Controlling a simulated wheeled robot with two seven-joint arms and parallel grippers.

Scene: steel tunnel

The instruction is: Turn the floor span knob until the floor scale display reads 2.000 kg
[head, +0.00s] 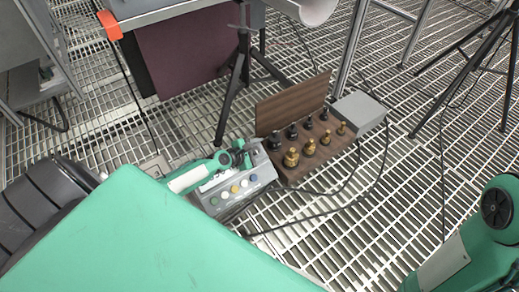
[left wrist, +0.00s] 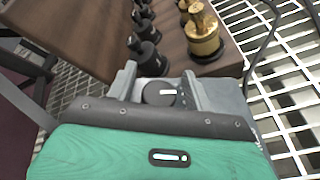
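The grey floor scale control box (head: 230,195) sits on the grating, with a row of coloured buttons along its near side. Its display is not readable here; my left arm covers part of the box. My left gripper (head: 243,157) is over the box's far right part. In the left wrist view, a round dark knob (left wrist: 160,93) with a white mark lies between the two fingers of my left gripper (left wrist: 160,88). The fingers stand apart, with small gaps visible on both sides of the knob; contact is not visible. My right gripper is out of view.
An open wooden case (head: 320,152) holding several black and brass weights stands just right of the control box. A grey box (head: 359,112) adjoins it. Black cables (head: 345,203) lie on the grating. Tripod legs (head: 232,95) stand behind; another tripod (head: 490,45) stands at right.

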